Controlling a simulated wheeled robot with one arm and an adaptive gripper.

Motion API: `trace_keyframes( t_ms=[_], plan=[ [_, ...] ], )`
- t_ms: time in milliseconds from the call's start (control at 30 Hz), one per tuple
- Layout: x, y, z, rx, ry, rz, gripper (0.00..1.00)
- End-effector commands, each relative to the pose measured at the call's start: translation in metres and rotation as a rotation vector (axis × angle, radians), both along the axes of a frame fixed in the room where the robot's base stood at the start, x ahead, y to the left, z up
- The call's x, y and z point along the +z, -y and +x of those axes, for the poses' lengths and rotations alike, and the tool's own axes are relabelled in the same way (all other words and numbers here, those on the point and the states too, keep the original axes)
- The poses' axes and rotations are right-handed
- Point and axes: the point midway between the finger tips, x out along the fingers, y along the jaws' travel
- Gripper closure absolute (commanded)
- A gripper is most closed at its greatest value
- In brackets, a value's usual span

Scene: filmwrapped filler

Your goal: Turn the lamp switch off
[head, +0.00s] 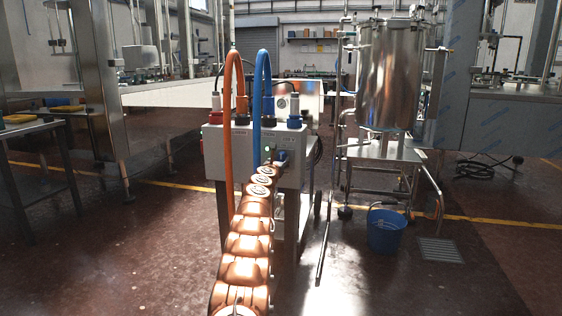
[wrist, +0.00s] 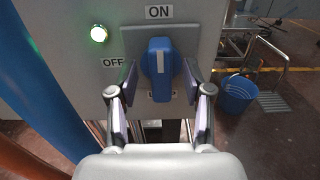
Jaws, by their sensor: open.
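The lamp switch is a blue rotary knob (wrist: 160,58) on a grey plate, seen close in the wrist view. Its white mark points up to the ON label (wrist: 159,12); the OFF label (wrist: 113,62) is to the left. A round lamp (wrist: 99,34) left of the knob glows green; it also shows small in the head view (head: 267,149). My gripper (wrist: 159,73) is open, with one finger on each side of the knob. I cannot tell whether the fingers touch it. In the head view my gripper is mostly hidden by my arm.
The switch is on a grey cabinet (head: 222,150) with thick orange (head: 227,140) and blue (head: 258,110) cables on the left. A steel tank (head: 390,75) on a stand and a blue bucket (head: 386,231) are at right. Open floor lies in front of them.

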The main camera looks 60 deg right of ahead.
Motion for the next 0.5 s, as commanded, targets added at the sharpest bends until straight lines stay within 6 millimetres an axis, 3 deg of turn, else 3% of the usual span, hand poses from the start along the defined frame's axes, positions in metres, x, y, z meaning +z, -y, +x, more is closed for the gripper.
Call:
trace_keyframes(
  t_ms=[500],
  plan=[
    [-0.004,0.015,0.004,-0.001,-0.002,0.005,0.50]
  ],
)
